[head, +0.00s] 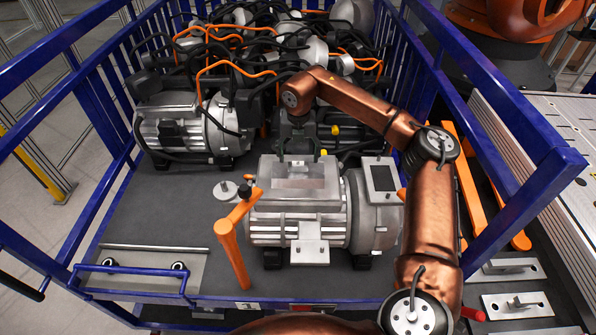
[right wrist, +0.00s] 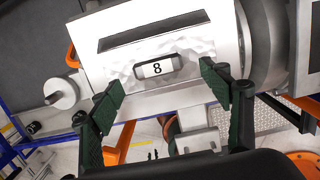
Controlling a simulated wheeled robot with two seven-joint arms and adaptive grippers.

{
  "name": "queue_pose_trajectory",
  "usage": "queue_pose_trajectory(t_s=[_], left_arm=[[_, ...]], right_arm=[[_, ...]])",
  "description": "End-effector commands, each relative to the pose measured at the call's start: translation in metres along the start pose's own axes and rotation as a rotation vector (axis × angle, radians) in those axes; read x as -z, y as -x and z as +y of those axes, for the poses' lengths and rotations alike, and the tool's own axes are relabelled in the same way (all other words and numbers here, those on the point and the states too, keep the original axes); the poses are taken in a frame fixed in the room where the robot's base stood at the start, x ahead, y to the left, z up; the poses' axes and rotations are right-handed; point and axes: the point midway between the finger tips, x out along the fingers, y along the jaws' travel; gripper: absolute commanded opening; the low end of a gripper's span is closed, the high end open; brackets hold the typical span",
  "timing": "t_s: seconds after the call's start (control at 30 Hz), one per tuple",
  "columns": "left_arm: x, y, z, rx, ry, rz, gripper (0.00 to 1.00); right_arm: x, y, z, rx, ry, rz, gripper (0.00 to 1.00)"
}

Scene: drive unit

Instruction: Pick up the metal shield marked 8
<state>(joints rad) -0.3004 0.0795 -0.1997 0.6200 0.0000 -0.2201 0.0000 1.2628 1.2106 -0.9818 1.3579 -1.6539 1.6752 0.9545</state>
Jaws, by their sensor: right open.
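The metal shield marked 8 (right wrist: 178,48) is a silver plate with a dark slot and a small label reading 8. It sits on the front drive unit (head: 360,215). In the head view the shield (head: 268,172) is on top of the unit's body, its marking not readable. My right gripper (right wrist: 162,88) is open, with one dark green finger pad on each side of the label and nothing held between them. In the head view the right gripper (head: 300,150) hangs just above the shield's far side. I cannot tell whether the fingers touch the shield. My left gripper is not in view.
Blue cart rails (head: 65,45) enclose the unit. A second drive unit (head: 185,130) stands behind at left, with tangled black and orange cables (head: 225,65) at the back. An orange handle (head: 232,252) stands at the front unit's left. The dark cart floor (head: 150,210) is clear at left.

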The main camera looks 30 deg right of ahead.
Motion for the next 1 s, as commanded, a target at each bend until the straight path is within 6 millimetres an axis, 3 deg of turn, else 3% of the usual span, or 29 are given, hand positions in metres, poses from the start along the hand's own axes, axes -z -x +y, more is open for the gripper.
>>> queue_pose_trajectory(t_s=[0.2, 0.33, 0.63, 1.0], left_arm=[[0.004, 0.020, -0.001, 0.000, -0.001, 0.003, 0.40], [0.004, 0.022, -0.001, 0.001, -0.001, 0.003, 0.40], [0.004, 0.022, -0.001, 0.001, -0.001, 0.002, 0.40], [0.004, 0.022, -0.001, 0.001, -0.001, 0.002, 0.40]], right_arm=[[-0.005, -0.028, 0.001, 0.000, 0.000, 0.003, 0.71], [-0.004, -0.044, 0.002, -0.002, 0.000, 0.001, 0.71], [-0.005, -0.049, 0.002, -0.003, 0.000, 0.000, 0.70], [-0.005, -0.049, 0.002, -0.003, 0.000, 0.000, 0.45]])
